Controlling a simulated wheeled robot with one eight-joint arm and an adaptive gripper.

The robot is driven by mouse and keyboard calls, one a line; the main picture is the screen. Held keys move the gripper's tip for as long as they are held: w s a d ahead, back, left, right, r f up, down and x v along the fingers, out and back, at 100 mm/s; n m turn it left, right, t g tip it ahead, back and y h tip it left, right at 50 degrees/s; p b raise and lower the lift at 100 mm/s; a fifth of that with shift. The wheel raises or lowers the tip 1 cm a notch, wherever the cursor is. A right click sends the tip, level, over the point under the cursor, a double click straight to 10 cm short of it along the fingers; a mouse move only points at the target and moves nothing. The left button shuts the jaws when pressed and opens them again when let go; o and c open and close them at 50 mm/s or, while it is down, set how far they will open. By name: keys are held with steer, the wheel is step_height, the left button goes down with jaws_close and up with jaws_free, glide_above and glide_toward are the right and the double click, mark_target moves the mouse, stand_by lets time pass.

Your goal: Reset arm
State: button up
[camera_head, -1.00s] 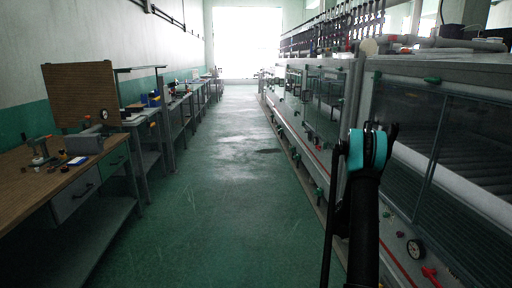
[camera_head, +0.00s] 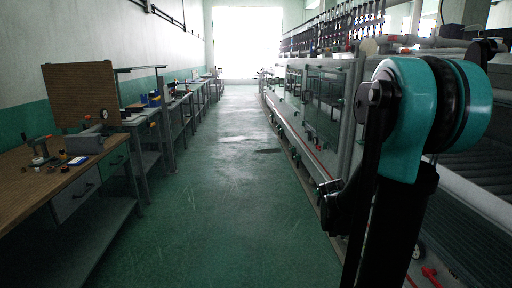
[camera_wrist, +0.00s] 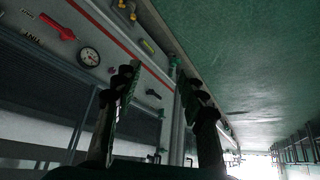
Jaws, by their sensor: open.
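My gripper (camera_wrist: 160,82) is open and empty in the wrist view, its two dark fingers spread apart. Behind the fingers is the front of the wet line, tilted in this view. In the head view, my arm with its teal joint rises large at the right, in front of the conveyor line. I cannot make out the gripper fingers there.
The conveyor line (camera_head: 468,187) runs along the right, with a red handle (camera_head: 430,272) low on its front. A gauge (camera_wrist: 88,56) shows in the wrist view. A workbench (camera_head: 30,192) with a grey box (camera_head: 84,144) stands left. The green aisle floor (camera_head: 215,215) is clear.

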steer(key=s+a+f+n+y, duration=0.1)
steer(key=s+a+n+y, duration=0.1)
steer(key=s+a+n, duration=0.2)
steer(key=s+a+f+n+y, duration=0.1)
steer(key=s+a+n+y, duration=0.1)
steer(key=s+a, duration=0.6)
steer(key=s+n, duration=0.1)
steer(key=s, duration=0.4)
steer(key=shift+s+a+f+n+g, duration=0.2)
steer(key=shift+s+f+n+g, duration=0.05)
steer(key=shift+f+n+g, duration=0.15)
